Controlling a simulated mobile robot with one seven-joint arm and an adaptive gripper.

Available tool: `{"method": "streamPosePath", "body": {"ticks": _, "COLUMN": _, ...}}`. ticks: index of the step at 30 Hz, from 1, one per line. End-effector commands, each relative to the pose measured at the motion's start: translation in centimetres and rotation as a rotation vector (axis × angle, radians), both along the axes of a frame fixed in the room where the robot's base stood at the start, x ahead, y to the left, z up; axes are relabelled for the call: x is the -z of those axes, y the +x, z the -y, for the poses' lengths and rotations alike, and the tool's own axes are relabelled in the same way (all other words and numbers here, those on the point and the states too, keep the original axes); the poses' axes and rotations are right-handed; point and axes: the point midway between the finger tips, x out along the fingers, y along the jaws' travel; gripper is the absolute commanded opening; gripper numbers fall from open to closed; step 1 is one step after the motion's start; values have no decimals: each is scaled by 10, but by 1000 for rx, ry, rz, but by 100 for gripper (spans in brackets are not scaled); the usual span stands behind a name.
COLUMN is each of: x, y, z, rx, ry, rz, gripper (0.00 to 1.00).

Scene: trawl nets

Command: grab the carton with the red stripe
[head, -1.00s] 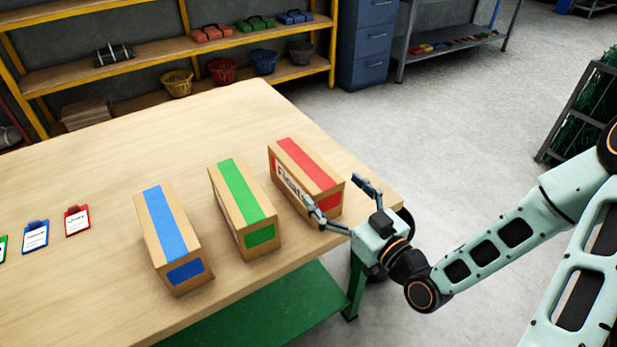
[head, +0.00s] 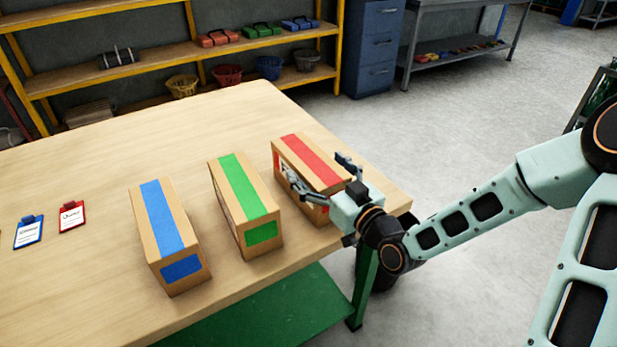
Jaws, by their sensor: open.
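The carton with the red stripe (head: 308,158) stands on the wooden table near its right edge, the rightmost of three cartons. Its red stripe runs along the top. My gripper (head: 318,176) is open at the near end of this carton. One finger lies along its left side and the other is by its right side. Whether the fingers touch the cardboard I cannot tell. The gripper hides most of the carton's near face and part of its left side.
The green-striped carton (head: 244,205) stands close to the left of the gripper, with the blue-striped carton (head: 164,237) further left. The far part of the table (head: 180,130) is clear.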

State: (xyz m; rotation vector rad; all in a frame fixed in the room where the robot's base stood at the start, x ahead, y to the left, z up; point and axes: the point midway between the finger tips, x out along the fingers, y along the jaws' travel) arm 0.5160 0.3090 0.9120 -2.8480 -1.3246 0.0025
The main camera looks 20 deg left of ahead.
Motion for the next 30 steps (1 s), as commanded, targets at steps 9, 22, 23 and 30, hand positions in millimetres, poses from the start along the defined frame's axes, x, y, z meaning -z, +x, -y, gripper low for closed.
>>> {"method": "streamPosePath", "body": {"ticks": 9, "x": -1, "y": 8, "z": -10, "rx": 0, "ry": 0, "rz": 1, "gripper": 86}}
{"method": "streamPosePath", "body": {"ticks": 22, "x": -1, "y": 8, "z": -9, "rx": 0, "ry": 0, "rz": 1, "gripper": 44}}
{"method": "streamPosePath", "body": {"ticks": 23, "x": -1, "y": 8, "z": -9, "rx": 0, "ry": 0, "rz": 1, "gripper": 40}}
{"method": "streamPosePath", "body": {"ticks": 30, "x": -3, "y": 8, "z": -10, "rx": 0, "ry": 3, "rz": 5, "gripper": 17}}
